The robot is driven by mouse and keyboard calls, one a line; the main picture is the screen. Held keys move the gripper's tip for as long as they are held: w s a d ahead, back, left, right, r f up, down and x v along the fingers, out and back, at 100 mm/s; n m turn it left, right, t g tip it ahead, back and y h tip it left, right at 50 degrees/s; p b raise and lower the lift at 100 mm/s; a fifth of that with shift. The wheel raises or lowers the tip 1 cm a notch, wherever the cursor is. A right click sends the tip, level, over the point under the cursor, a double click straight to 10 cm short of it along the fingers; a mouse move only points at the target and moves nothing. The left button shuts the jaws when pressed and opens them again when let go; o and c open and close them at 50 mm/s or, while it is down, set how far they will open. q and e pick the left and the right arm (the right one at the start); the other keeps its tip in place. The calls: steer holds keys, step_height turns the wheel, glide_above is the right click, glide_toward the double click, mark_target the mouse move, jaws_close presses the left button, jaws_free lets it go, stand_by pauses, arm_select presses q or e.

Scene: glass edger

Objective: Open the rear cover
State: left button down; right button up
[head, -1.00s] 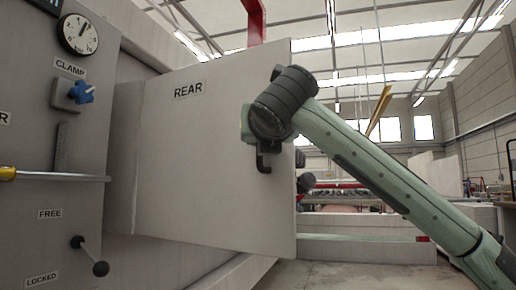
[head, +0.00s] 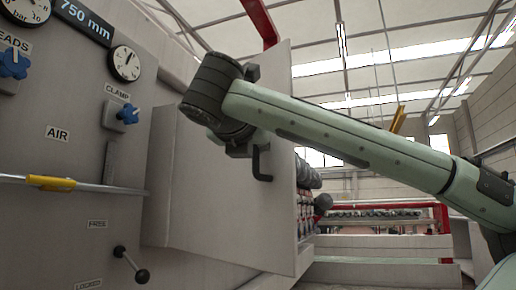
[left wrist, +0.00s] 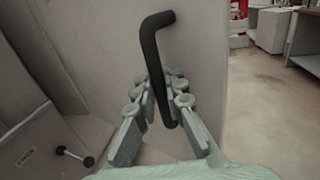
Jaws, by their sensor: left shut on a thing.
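The rear cover (head: 215,220) is a grey panel on the machine's side. It stands out from the control face, with rollers visible past its right edge. Its label is hidden behind my arm. A black bent handle (head: 263,168) is on the cover near its free edge. My left gripper (head: 240,150) is at the handle, mostly hidden by my wrist. In the left wrist view, the handle (left wrist: 149,50) rises between the fingers of my left gripper (left wrist: 160,100), which is shut on it. The cover's face (left wrist: 195,50) is behind it. My right gripper is not in view.
The control face at left carries a clamp gauge (head: 125,63), a blue clamp knob (head: 128,114), a yellow-sleeved rod (head: 50,183) and a black-knobbed lock lever (head: 131,264). Open floor (left wrist: 262,100) lies right of the cover in the left wrist view.

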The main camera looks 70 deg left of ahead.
arm_select(q)
steer(key=shift+w, duration=0.2)
steer(key=c, duration=1.6)
jaws_free()
steer(key=shift+d, duration=0.15)
steer(key=shift+s, duration=0.1)
steer(key=v, duration=1.2)
